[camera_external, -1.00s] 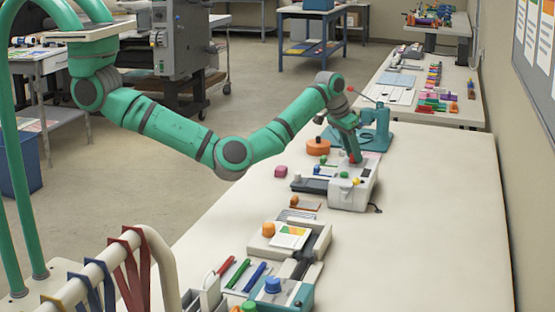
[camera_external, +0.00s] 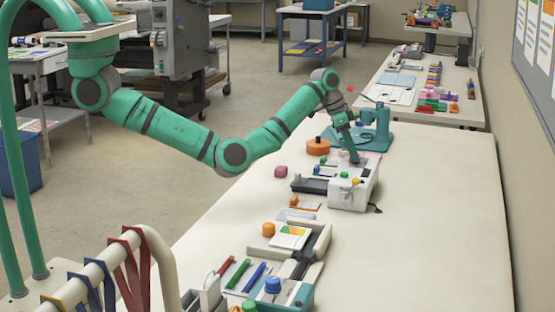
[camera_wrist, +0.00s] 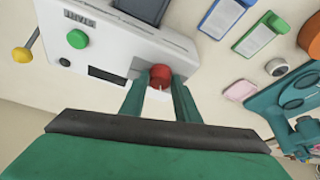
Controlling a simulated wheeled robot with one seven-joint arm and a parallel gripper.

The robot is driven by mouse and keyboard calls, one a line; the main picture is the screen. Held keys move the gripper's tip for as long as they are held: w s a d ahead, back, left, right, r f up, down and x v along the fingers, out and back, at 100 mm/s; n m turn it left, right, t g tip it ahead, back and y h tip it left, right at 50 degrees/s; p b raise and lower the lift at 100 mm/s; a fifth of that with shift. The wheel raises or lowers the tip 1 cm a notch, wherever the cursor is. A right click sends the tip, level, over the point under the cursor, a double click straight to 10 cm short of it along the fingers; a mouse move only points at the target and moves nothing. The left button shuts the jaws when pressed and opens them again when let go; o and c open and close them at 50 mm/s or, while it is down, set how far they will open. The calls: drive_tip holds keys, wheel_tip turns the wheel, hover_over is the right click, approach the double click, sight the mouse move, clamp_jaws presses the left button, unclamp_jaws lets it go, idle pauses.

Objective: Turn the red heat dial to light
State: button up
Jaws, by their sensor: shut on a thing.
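The red heat dial (camera_wrist: 160,75) sits on the front of the white laminator (camera_wrist: 105,40), with a pale mark on its near side. My gripper (camera_wrist: 160,92) is shut on the red dial, one finger on each side of it. A green knob (camera_wrist: 77,39) beside a START label and a dark display window are on the same panel. In the external view the laminator (camera_external: 347,192) stands on the bench and my gripper (camera_external: 355,158) reaches down to its far end. The dial is hidden there. I cannot read any heat setting marks.
A teal press (camera_external: 375,125) and an orange round object (camera_external: 318,146) stand behind the laminator. A paper trimmer (camera_external: 300,245) and pens lie nearer. The bench right of the laminator is clear.

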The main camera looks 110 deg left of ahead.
sight(349, 160)
drive_tip(key=m, duration=0.1)
drive_tip(key=m+h, duration=0.1)
drive_tip(key=m, duration=0.1)
drive_tip(key=shift+s+a+m, duration=0.1)
drive_tip(key=shift+a+m, duration=0.1)
drive_tip(key=shift+m, duration=0.1)
drive_tip(key=shift+m+h, duration=0.7)
drive_tip(key=shift+m, duration=0.7)
drive_tip(key=o, duration=1)
drive_tip(key=shift+o, duration=0.2)
drive_tip(key=v, duration=0.3)
drive_tip(key=shift+a+r, duration=0.1)
drive_tip(key=shift+r, duration=0.05)
wheel_tip(349, 160, up, 7)
